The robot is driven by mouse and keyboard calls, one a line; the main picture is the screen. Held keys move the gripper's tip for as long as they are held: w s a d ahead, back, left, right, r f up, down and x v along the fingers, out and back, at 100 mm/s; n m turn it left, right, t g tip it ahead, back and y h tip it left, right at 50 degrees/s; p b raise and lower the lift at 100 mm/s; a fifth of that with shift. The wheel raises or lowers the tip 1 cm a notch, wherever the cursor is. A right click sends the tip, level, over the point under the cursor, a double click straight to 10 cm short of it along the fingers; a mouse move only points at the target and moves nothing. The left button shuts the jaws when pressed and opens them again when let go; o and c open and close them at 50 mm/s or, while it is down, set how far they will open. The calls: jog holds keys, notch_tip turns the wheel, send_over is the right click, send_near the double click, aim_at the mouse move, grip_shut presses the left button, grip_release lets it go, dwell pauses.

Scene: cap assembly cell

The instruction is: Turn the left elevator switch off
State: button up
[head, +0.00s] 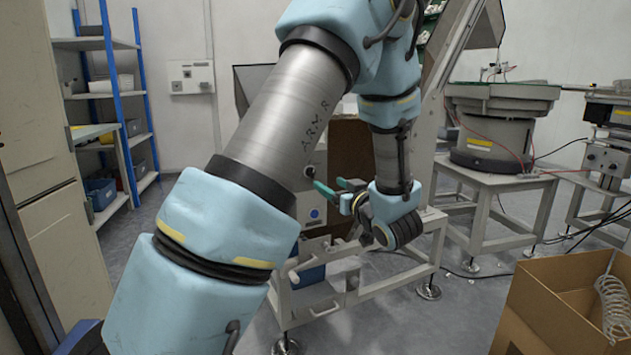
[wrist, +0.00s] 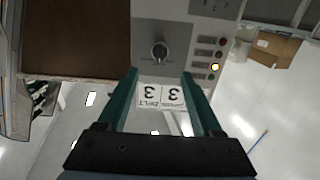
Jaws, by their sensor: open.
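A black rotary switch knob (wrist: 159,52) sits on a grey control panel (wrist: 180,25) in the wrist view. A dark knob also shows on the grey box in the head view (head: 309,171). The label does not let me tell whether this is the left elevator switch. My gripper (wrist: 159,75) has two green fingers spread apart, with nothing between them. The knob lies ahead of the fingertips, about midway between them, and looks apart from them. In the head view my gripper (head: 328,186) points left toward the box.
Several indicator lamps (wrist: 218,60) line the panel's right side, one lit yellow. A white label (wrist: 162,96) reads "BELT 3", upside down. A brown panel (wrist: 75,40) lies left of the switch. An open cardboard box (head: 570,300) stands at the lower right.

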jog(key=x, duration=0.9)
jog(key=shift+w+a, duration=0.1)
grip_shut()
dwell(0.4)
